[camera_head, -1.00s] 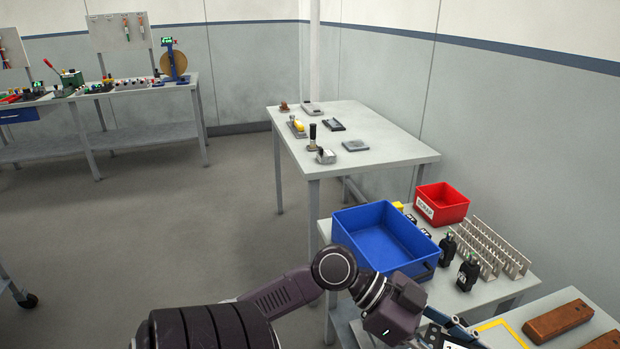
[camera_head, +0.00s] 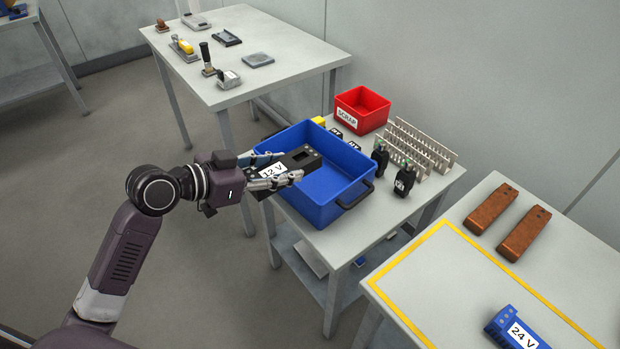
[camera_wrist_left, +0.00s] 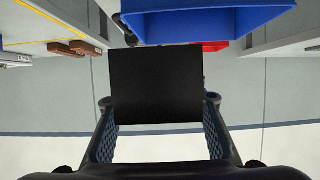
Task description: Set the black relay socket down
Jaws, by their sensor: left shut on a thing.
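My left gripper (camera_head: 284,168) is shut on the black relay socket (camera_head: 304,157), a dark block with a white "12 V" label. It holds the socket in the air at the near left side of the blue bin (camera_head: 333,218); in the picture the socket overlaps the bin's rim. I cannot tell how high above the bin it is. In the left wrist view the socket (camera_wrist_left: 155,85) is a dark square between the two fingers, with the blue bin (camera_wrist_left: 205,25) beyond it. My right gripper is not in view.
A red scrap box (camera_head: 362,110), black terminal parts (camera_head: 404,178) and slotted grey duct (camera_head: 420,145) stand beside the bin. The right table has a yellow outline (camera_head: 405,262), two brown blocks (camera_head: 491,208) and a blue "24 V" block (camera_head: 515,328).

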